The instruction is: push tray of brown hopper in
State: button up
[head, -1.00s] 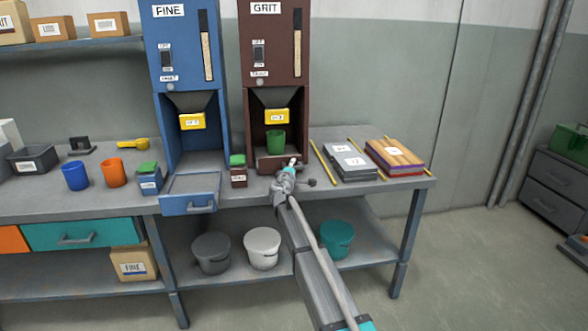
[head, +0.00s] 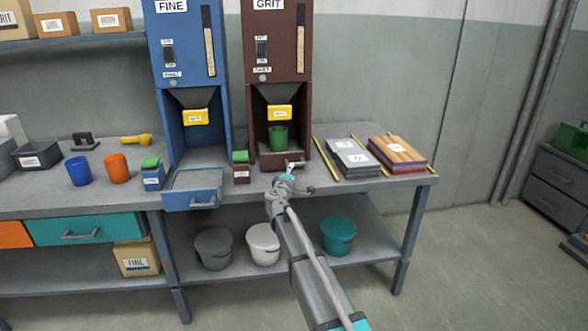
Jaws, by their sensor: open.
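The brown hopper (head: 276,50), labelled GRIT, stands on the bench. Its brown tray (head: 272,163) sits low in the hopper's bay, its front about level with the bay's front edge. A green cup (head: 278,136) stands upright in the bay below the yellow spout tag. My gripper (head: 290,170) is open and empty, just in front of the tray's right part. It looks small here and partly covers the tray front, so I cannot tell if it touches.
The blue hopper (head: 187,45) stands to the left with its blue tray (head: 192,203) pulled out. A small brown box with green top (head: 241,168) stands close left of my gripper. Grey plates (head: 352,158) and yellow rods lie to the right.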

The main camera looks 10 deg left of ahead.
jog(key=shift+s+a, duration=0.15)
jog(key=shift+s, duration=1.05)
jog(key=shift+s+a, duration=0.15)
jog(key=shift+s, duration=1)
jog(key=s+d+f+m+g+h, duration=0.2)
jog(key=s+d+f+m+g, duration=0.15)
jog(key=d, duration=0.45)
jog(key=s+d+f+m+g+h, duration=0.1)
jog(key=s+d+f+m+g, duration=0.3)
jog(key=d, duration=0.5)
jog(key=s+d+f+m+g+h, duration=0.25)
jog(key=s+d+m, duration=0.2)
jog(key=d, duration=0.35)
jog(key=s+d+f+m+g+y, duration=0.2)
jog(key=s+f+g, duration=0.1)
jog(key=s, duration=0.5)
jog(key=s+d+f+m+g+y, duration=0.1)
jog(key=s+d+f+g+y, duration=0.15)
jog(key=s, duration=0.55)
jog(key=s+d+f+m+g+y, duration=0.2)
jog(key=s+f+y, duration=0.1)
jog(key=s, duration=0.5)
notch_tip(320, 180, up, 30)
jog(key=p, duration=3)
jog(key=shift+w+a, duration=0.15)
jog(key=shift+a, duration=0.2)
